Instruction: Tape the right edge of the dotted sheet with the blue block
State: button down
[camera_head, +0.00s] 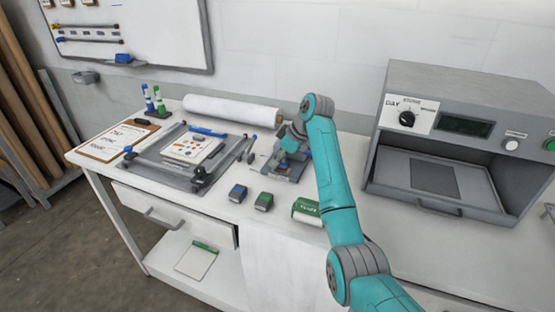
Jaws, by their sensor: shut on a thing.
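A pale sheet with orange and dark dots (192,149) lies on top of a small stack inside a grey frame (150,175) on the left of the white table. A small dark block with a blue top (237,193) sits on the table in front of the frame, beside a similar green-topped block (263,202). My gripper (287,150) is right of the frame, low over a grey plate-like fixture (284,182), apart from the sheet and both blocks. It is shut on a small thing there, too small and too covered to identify.
A white roll (230,110) lies behind the frame. A green-and-white box (306,211) sits near the front edge, close to my arm. A grey oven-like machine (455,140) fills the right.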

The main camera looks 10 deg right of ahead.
jog(key=shift+f, duration=0.55)
dwell(0.6)
jog(key=shift+r, duration=0.1)
jog(key=shift+r, duration=3.95)
